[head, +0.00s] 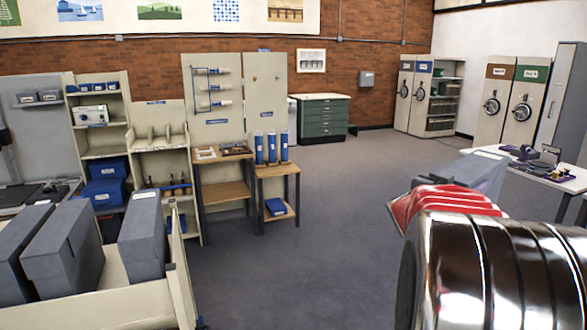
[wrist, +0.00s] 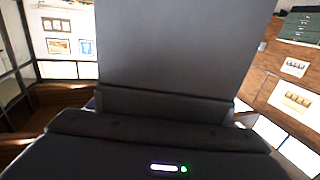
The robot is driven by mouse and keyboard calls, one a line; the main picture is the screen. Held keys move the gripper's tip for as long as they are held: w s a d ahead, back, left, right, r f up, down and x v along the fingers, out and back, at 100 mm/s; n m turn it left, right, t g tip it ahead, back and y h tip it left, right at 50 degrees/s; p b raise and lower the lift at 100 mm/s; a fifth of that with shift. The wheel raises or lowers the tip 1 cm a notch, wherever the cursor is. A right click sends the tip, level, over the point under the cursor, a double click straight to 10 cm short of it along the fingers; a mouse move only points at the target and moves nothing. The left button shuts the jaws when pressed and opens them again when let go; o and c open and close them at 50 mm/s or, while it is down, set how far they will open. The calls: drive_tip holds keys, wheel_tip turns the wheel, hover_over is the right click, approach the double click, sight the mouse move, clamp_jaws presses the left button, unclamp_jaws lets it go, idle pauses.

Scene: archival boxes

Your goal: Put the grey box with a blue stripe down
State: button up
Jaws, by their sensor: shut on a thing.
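A plain dark grey box (wrist: 175,45) fills the upper middle of the wrist view. No blue stripe shows on the faces in sight. My gripper (wrist: 165,105) is shut on this box at its near edge; the fingertips are hard to make out against it. In the head view, a grey box (head: 478,172) shows at the right behind my red and chrome arm, which hides most of it. It appears to be the held box, off the floor.
A cream cart (head: 120,300) at the lower left holds several grey boxes (head: 66,250), with gaps between them. A white table (head: 540,172) with small items stands at the right. Workbenches (head: 225,192) line the back left. The grey floor (head: 335,220) in the middle is clear.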

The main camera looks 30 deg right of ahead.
drive_tip(key=w+a+f+n+t+y, duration=0.35)
drive_tip(key=w+a+f+t, duration=0.3)
drive_tip(key=w+a, duration=0.4)
drive_tip(key=w+a+f+n+t+y, duration=0.3)
drive_tip(key=w+a+f+n+t, duration=0.2)
drive_tip(key=w+a+f, duration=0.55)
drive_tip(key=w+a+f+n+t+y, duration=0.1)
drive_tip(key=a+f+n+y, duration=0.1)
drive_tip(key=a, duration=1)
drive_tip(key=w+a+f+n+t+y, duration=0.1)
drive_tip(key=a+f+n+y, duration=0.2)
drive_tip(key=a, duration=0.9)
drive_tip(key=w+a+f+n+t+y, duration=0.1)
drive_tip(key=a+f+y, duration=0.5)
drive_tip(key=a, duration=0.6)
drive_tip(key=shift+w+f+n+t, duration=0.35)
drive_tip(key=shift+w+f+n, duration=0.25)
drive_tip(key=shift+n, duration=0.25)
drive_tip(key=d, duration=0.7)
drive_tip(key=shift+d, duration=0.15)
